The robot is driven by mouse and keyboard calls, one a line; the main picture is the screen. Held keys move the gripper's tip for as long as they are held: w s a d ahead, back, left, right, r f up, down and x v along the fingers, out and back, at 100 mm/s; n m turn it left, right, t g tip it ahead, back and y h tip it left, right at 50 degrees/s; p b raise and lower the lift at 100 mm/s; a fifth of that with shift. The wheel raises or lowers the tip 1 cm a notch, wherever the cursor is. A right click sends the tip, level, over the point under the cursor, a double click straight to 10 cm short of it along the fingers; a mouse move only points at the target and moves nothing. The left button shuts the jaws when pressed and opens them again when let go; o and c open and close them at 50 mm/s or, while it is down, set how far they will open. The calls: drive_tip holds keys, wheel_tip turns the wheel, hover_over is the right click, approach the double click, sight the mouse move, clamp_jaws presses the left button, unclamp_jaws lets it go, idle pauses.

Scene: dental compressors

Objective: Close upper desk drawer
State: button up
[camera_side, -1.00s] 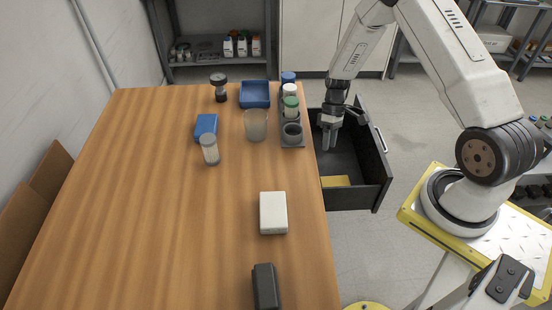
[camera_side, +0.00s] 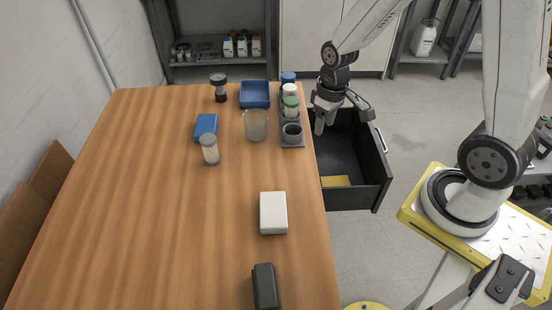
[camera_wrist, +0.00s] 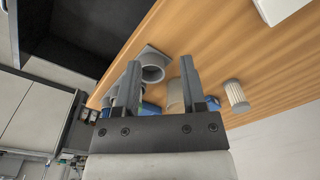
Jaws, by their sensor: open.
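The upper desk drawer (camera_side: 377,190) is dark and stands pulled out from the right side of the wooden desk (camera_side: 150,210). A yellow item (camera_side: 336,181) lies inside it near the front corner. Its handle (camera_side: 381,140) is on the outer right face. My gripper (camera_side: 319,126) is above the drawer's inner side, close to the desk edge, pointing down. In the wrist view my gripper (camera_wrist: 158,75) has its two fingers spread with nothing held between them. The open drawer (camera_wrist: 70,30) shows at the upper left there. I cannot tell whether the gripper touches the drawer.
A grey holder (camera_side: 292,142) with several jars stands at the desk edge beside my gripper. A beaker (camera_side: 256,125), a blue tray (camera_side: 255,94), a filter cylinder (camera_side: 210,150) and a white box (camera_side: 273,212) are on the desk.

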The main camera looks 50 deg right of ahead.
drive_tip(key=d+f+m, duration=0.2)
drive_tip(key=d+f, duration=0.1)
drive_tip(key=d, duration=0.5)
drive_tip(key=s+d+f+m, duration=0.1)
drive_tip(key=d+f+m, duration=0.2)
drive_tip(key=d, duration=0.6)
drive_tip(key=s+d+f+m, duration=0.1)
drive_tip(key=d+f+m, duration=0.2)
drive_tip(key=d, duration=0.6)
drive_tip(key=shift+s+d+f+t+y, duration=0.1)
drive_tip(key=shift+d+f+t+y, duration=0.15)
drive_tip(key=shift+f+t, duration=0.2)
drive_tip(key=m, duration=0.2)
approach(382, 138)
drive_tip(key=shift+s+d+f+y, duration=0.15)
drive_tip(key=shift+d+f+y, duration=0.15)
drive_tip(key=shift+f+y, duration=0.05)
drive_tip(key=shift+w+a+f, duration=0.2)
drive_tip(key=shift+f, duration=1.05)
drive_tip(key=shift+w+a+f, duration=0.15)
drive_tip(key=shift+w+f, duration=0.05)
drive_tip(key=shift+f, duration=1.1)
drive_tip(key=shift+w+a+f, duration=0.15)
drive_tip(key=shift+a+f, duration=0.05)
drive_tip(key=shift+f, duration=1.05)
